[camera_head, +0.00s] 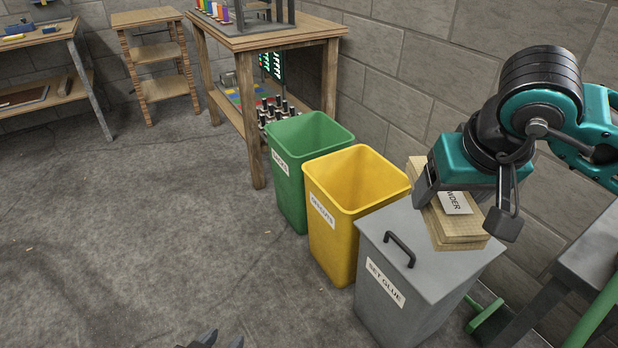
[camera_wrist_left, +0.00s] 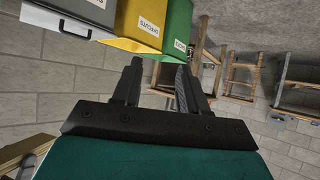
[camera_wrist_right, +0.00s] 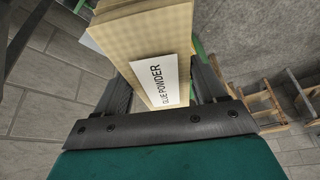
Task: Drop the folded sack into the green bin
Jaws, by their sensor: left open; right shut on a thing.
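The folded sack (camera_head: 447,229) is a flat tan bundle with a white label reading "GLUE POWDER". My right gripper (camera_head: 467,207) is shut on it, one finger on each side. In the right wrist view the sack (camera_wrist_right: 140,45) lies between the two fingers (camera_wrist_right: 160,95). The open green bin (camera_head: 290,192) stands on the floor left of the sack, with a white label. It also shows in the left wrist view (camera_wrist_left: 178,35). My left gripper (camera_head: 218,340) is open and empty at the bottom edge of the head view; its fingers also show in the left wrist view (camera_wrist_left: 155,85).
An open yellow bin (camera_head: 330,240) stands between the green bin and a grey bin (camera_head: 385,290) with a closed, handled lid. The sack overlaps that lid in the picture; contact is unclear. A wooden table (camera_head: 270,38) stands behind the green bin.

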